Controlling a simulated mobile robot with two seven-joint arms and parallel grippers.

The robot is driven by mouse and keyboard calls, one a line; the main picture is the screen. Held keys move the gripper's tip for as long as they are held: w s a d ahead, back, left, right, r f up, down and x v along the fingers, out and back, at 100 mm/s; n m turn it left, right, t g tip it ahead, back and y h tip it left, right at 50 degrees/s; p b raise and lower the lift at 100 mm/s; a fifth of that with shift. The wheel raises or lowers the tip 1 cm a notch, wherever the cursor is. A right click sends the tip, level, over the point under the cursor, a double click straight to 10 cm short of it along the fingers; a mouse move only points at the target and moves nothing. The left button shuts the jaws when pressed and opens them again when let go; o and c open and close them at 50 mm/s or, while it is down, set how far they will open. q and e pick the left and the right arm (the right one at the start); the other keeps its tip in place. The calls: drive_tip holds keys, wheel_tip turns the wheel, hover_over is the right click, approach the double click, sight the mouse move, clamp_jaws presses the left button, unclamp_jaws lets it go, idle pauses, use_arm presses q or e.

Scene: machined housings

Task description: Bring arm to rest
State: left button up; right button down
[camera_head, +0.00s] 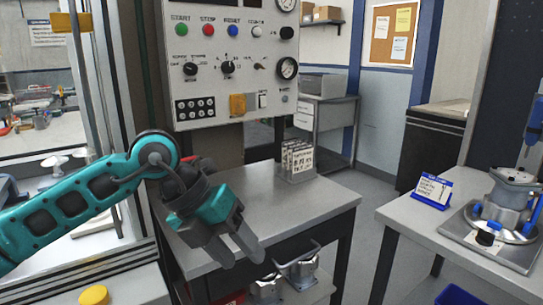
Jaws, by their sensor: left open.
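My left arm comes in from the left, teal with dark joints. Its gripper (241,256) is over the front left of a grey metal table (310,204), with its grey fingers pointing down. The fingers are apart and nothing shows between them. My right gripper is not in this view.
A control panel (232,70) with buttons and gauges hangs behind the table. A card holder (297,160) stands on the table. Metal housings (300,268) sit on the shelf below. On the right table, a machined housing (512,195) stands in a fixture beside a blue-framed sign (433,190).

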use_arm(q)
drive_tip(key=s+d+r+n+h, duration=0.3)
drive_tip(key=s+d+n+h, duration=0.25)
drive_tip(key=d+h, duration=0.65)
drive_tip(key=w+a+f+n+t+y, duration=0.25)
drive_tip(key=a+f+n+t, duration=0.45)
drive_tip(key=n, duration=0.4)
drive_tip(key=w+a+f+n+t+y, duration=0.2)
drive_tip(key=a+f+n+t+y, duration=0.3)
drive_tip(key=n+t, duration=0.55)
drive_tip(key=s+a+f+n+g+y, duration=0.2)
drive_tip(key=s+a+f+n+y, duration=0.1)
drive_tip(key=f, duration=0.4)
drive_tip(key=s+a+f+n+g+y, duration=0.2)
drive_tip(key=s+a+f, duration=0.3)
drive_tip(key=f, duration=0.3)
drive_tip(key=s+a+f+n+g+y, duration=0.3)
drive_tip(key=s+f, duration=0.3)
drive_tip(key=f, duration=0.2)
drive_tip(key=shift+a+n+y+p, duration=0.4)
drive_tip(key=shift+a+n, duration=0.25)
drive_tip(key=shift+n, duration=0.15)
drive_tip(key=shift+g, duration=0.25)
drive_tip(key=shift+c, duration=0.4)
drive_tip(key=shift+r, duration=0.1)
drive_tip(key=shift+c, duration=0.4)
drive_tip(key=shift+s, duration=0.1)
